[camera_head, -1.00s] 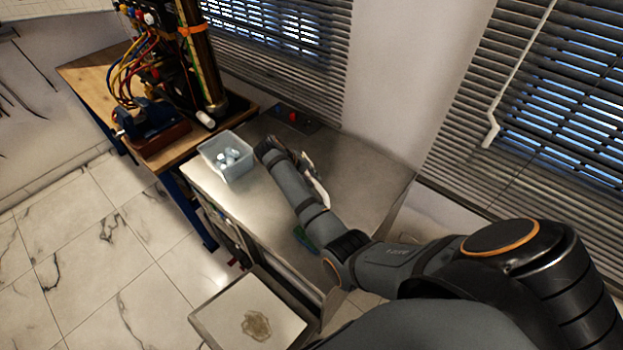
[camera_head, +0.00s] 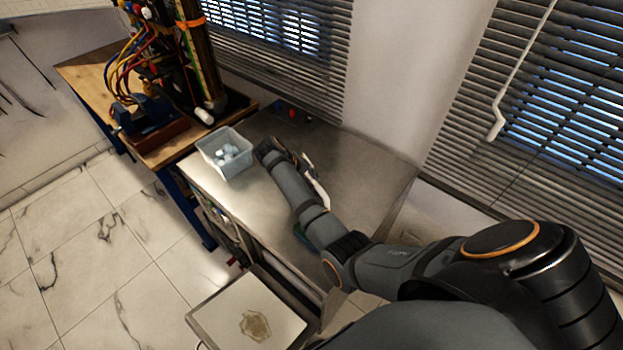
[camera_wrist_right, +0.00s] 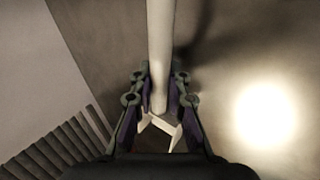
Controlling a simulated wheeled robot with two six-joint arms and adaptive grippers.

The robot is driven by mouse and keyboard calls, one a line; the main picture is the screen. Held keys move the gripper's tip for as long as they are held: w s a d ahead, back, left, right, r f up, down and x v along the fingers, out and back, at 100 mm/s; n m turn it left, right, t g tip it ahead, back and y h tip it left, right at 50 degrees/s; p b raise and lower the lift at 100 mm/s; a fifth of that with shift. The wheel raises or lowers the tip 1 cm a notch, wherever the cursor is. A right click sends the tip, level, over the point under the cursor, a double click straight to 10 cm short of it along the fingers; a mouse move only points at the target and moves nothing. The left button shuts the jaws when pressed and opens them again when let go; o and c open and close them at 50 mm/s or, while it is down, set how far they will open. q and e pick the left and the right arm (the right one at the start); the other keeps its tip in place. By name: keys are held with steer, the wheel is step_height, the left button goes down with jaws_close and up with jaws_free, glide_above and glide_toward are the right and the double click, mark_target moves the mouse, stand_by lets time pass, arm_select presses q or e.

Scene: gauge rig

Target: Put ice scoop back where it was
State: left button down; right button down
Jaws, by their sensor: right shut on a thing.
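My right gripper (camera_wrist_right: 160,88) is shut on the pale, rod-like handle of the ice scoop (camera_wrist_right: 161,40) in the right wrist view. The handle runs up out of the top of that view, so the scoop's far end is out of sight there. In the head view, a white part of the scoop (camera_head: 317,186) shows just right of my right forearm, over the metal counter. My wrist and forearm hide most of the gripper there. A clear bin (camera_head: 238,172) with several pale ice cubes stands on the counter left of my wrist. My left gripper is not in view.
The metal counter (camera_head: 365,175) is clear to the right of my forearm. A wooden bench (camera_head: 85,78) with a hose-and-gauge rig stands at left. A pale square-topped box (camera_head: 225,318) is below in front. A green-blue thing (camera_head: 301,235) is partly hidden by my arm.

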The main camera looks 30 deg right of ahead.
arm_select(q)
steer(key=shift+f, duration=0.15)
arm_select(e)
steer(key=shift+f, duration=0.35)
steer(key=c, duration=1.2)
jaws_free()
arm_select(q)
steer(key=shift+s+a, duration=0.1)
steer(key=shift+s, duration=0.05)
arm_select(e)
steer(key=shift+r, duration=0.1)
steer(key=v, duration=1.2)
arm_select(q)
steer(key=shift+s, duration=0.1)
arm_select(e)
steer(key=shift+s, duration=0.1)
